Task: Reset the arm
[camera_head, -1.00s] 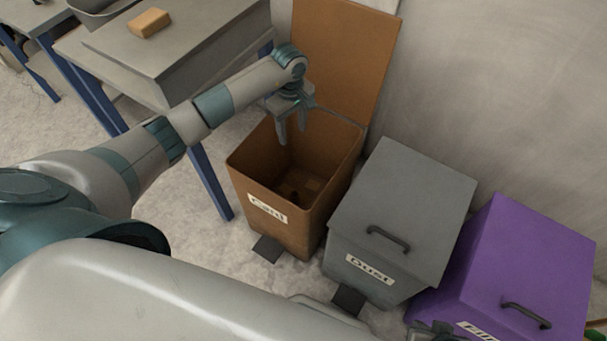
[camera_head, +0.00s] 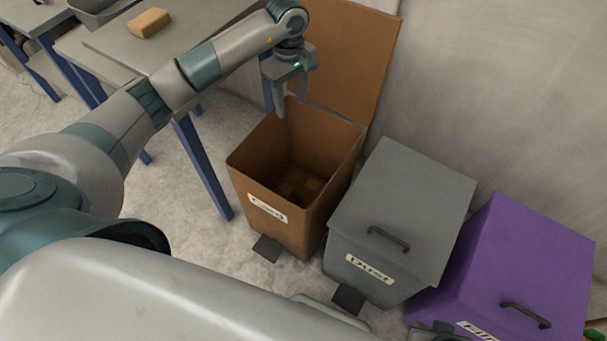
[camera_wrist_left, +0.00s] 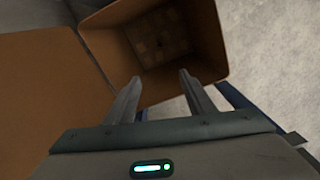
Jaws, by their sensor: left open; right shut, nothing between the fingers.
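My left gripper (camera_head: 291,106) is open and empty, pointing down above the back rim of the brown bin (camera_head: 262,212) labelled "Card". The bin's lid (camera_head: 350,55) stands open against the wall. In the left wrist view, the two fingers (camera_wrist_left: 158,78) are apart with nothing between them, and the bin's inside (camera_wrist_left: 160,40) shows beyond them. Brown pieces (camera_head: 290,190) lie on the bin floor. A dark part of my right gripper (camera_head: 437,331) shows at the bottom edge of the head view, in front of the purple bin; most of it is cut off.
A grey bin (camera_head: 400,205) labelled "Dust" and a purple bin (camera_head: 530,255) stand to the right with lids shut. A table (camera_head: 105,50) at upper left carries a tan block (camera_head: 148,22) and a grey tray (camera_head: 95,12). The wall is behind the bins.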

